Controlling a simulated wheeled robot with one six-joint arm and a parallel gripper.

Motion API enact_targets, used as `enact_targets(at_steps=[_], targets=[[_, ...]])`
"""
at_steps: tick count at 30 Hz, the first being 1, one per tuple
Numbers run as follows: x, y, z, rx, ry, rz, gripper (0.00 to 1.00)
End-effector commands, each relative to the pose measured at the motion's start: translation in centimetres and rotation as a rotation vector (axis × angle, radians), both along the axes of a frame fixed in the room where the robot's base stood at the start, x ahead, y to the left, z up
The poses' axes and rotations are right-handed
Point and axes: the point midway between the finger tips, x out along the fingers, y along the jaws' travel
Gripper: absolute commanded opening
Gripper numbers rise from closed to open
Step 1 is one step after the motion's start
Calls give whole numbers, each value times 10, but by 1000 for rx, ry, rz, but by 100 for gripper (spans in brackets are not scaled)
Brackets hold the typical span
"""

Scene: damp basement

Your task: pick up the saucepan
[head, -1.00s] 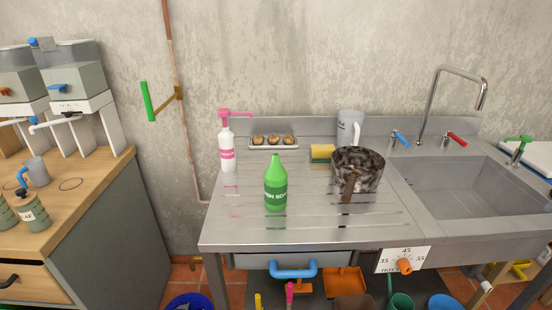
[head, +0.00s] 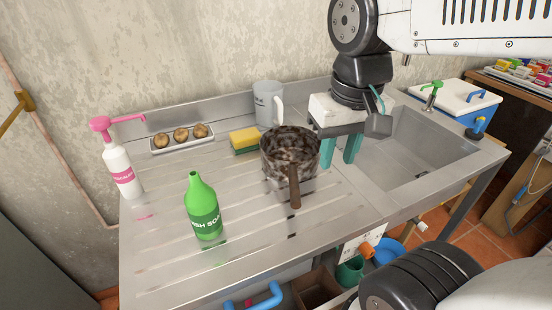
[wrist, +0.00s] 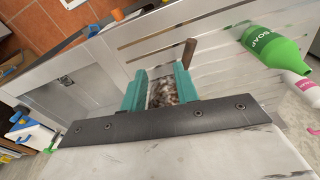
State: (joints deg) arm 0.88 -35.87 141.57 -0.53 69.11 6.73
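The saucepan (head: 280,172) is a mottled brown and grey pot with a dark brown handle (head: 295,188). It stands upright on the steel drainboard, its handle toward the front. My gripper (head: 341,150) has teal fingers pointing down, set apart with nothing held. In the head view it is just right of the saucepan, by the sink's left edge. In the wrist view the saucepan (wrist: 163,92) shows in the gap between the fingers of my gripper (wrist: 160,88), its handle (wrist: 189,54) beyond. Whether the fingers touch the pan is unclear; the wrist plate hides part of it.
A yellow-green sponge (head: 244,140) and a grey jug (head: 268,104) stand close behind the saucepan. A green soap bottle (head: 204,208), a pink-topped pump bottle (head: 121,170) and a tray of round brown items (head: 183,143) are to the left. The sink (head: 415,150) is right.

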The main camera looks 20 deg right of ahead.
Motion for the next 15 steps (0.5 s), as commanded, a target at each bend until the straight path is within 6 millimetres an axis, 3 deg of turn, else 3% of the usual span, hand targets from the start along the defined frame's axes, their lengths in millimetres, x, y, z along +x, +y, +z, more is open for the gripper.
enact_targets(at_steps=[7, 12, 15], targets=[[112, 20, -1, -2, 61, -235, 30], [186, 34, -24, -11, 92, -407, 30], [221, 41, -42, -17, 103, -493, 30]])
